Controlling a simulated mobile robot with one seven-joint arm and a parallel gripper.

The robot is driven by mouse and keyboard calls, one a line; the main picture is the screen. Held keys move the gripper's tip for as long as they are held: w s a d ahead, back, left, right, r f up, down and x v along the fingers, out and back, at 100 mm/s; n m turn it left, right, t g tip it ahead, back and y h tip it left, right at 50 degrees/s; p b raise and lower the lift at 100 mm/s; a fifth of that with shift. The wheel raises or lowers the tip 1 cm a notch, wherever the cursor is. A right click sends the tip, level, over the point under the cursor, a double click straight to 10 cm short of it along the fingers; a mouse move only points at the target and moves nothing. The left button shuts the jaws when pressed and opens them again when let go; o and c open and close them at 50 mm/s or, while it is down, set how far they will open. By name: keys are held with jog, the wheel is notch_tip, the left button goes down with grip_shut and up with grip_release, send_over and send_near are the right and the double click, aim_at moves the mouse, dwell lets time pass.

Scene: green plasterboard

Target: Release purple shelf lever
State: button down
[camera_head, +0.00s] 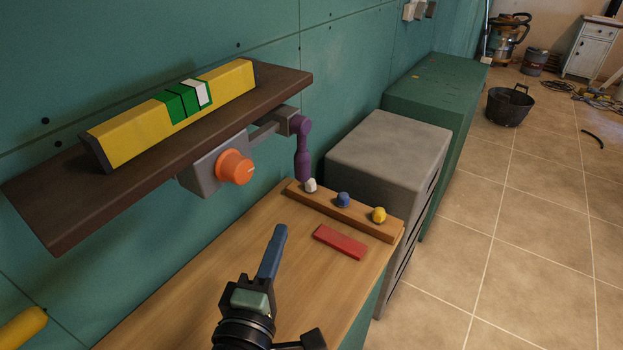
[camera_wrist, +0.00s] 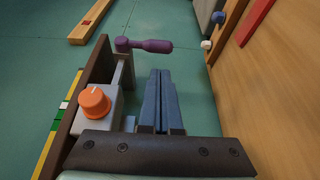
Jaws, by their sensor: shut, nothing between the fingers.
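The purple lever (camera_head: 303,150) hangs downward from a grey bracket under the right end of the brown shelf (camera_head: 285,80). In the wrist view the purple lever (camera_wrist: 150,45) lies ahead of my fingertips, its handle pointing right. My gripper (camera_head: 279,232) is over the wooden bench, in front of the lever and apart from it. Its blue-grey fingers are together with nothing between them; they also show in the wrist view (camera_wrist: 160,75). An orange knob (camera_head: 235,167) on a grey box is under the shelf, left of the lever, and shows in the wrist view (camera_wrist: 94,103).
A yellow bar with green and white blocks (camera_head: 140,125) lies on the shelf. On the bench (camera_head: 190,290), a wooden strip (camera_head: 355,212) carries white, blue and yellow knobs beside a red bar (camera_head: 340,242). A grey cabinet (camera_head: 385,145) stands behind the bench.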

aim_at(303, 173)
jog(key=shift+s, duration=0.1)
jog(key=shift+r, duration=0.1)
jog(key=x, duration=1.4)
jog(key=shift+p, duration=0.3)
jog(key=shift+d+f+b, duration=0.1)
jog(key=shift+f+b, duration=0.15)
jog(key=shift+b, duration=0.3)
